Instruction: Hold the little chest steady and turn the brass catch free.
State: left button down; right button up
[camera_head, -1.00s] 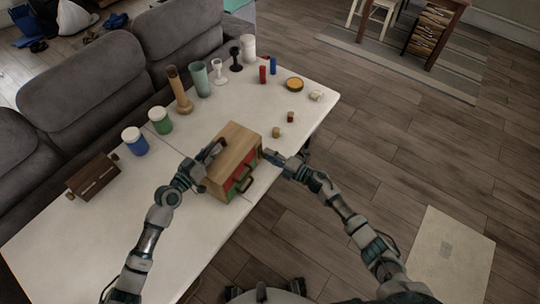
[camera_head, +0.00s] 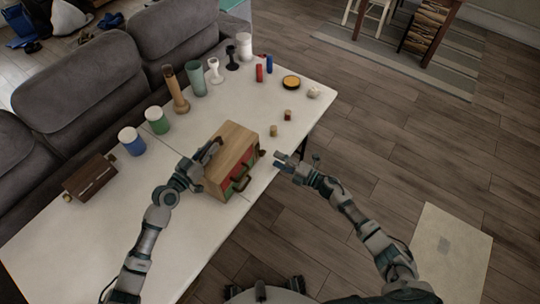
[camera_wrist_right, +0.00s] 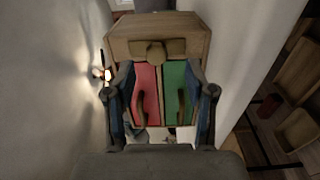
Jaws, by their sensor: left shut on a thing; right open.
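The little wooden chest (camera_head: 236,147) stands on the white table, with red and green front panels and dark handles. In the right wrist view the chest (camera_wrist_right: 190,30) is straight ahead, with the red panel (camera_wrist_right: 146,82) left and the green one (camera_wrist_right: 178,82) right. A brown brass-like catch (camera_wrist_right: 155,52) sits at the top middle of the front; its exact turn is hard to tell. My left gripper (camera_head: 212,150) is shut on the chest's left side; its exact hold is partly hidden. My right gripper (camera_head: 279,160) is open and empty, a little apart from the chest's front.
A brown box (camera_head: 90,178), blue jar (camera_head: 132,142) and green jar (camera_head: 157,120) stand left. Vases and candlesticks line the back by the sofa (camera_head: 75,85). Two small blocks (camera_head: 273,130) and a round dish (camera_head: 291,83) lie behind the chest. The table's right edge is close.

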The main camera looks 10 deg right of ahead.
pick_arm(q)
jog(key=shift+d, duration=0.1)
pick_arm(e)
jog(key=v, duration=0.7)
jog(key=shift+f, duration=0.1)
pick_arm(q)
jog(key=c, duration=1.1)
grip_release()
jog(key=shift+o, duration=0.2)
jog(key=o, duration=0.6)
jog(key=shift+c, duration=0.2)
jog(key=shift+s, duration=0.1)
